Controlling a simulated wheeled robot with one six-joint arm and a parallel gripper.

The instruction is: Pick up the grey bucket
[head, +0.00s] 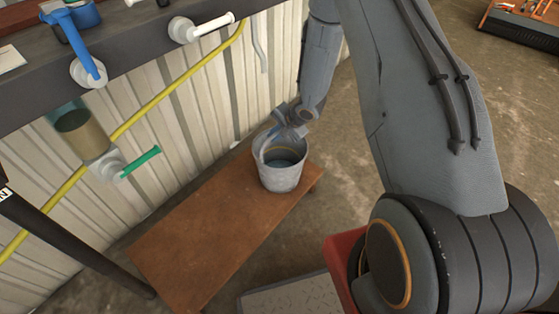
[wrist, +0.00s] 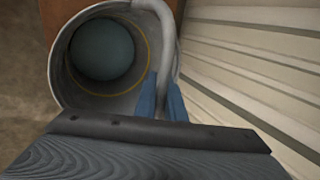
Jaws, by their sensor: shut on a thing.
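The grey bucket (head: 281,172) stands upright at the far right end of a low brown wooden bench (head: 200,235) in the head view. Its inside looks dark blue-green at the bottom. In the head view, my gripper (head: 284,128) is at the bucket's upper rim, on the far side. The wrist view looks into the bucket (wrist: 68,88), and a thick grey handle (wrist: 160,38) crosses its right side. The blue fingers of my gripper (wrist: 160,100) are shut on this handle. Whether the bucket's base touches the bench is hard to tell.
A corrugated metal wall (head: 190,110) runs behind the bench. A yellow pipe (head: 150,102), a green-handled valve (head: 138,164) and a white-handled valve (head: 205,28) stand out from it. A dark shelf (head: 130,50) lies above. Open floor (head: 345,150) is right of the bench.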

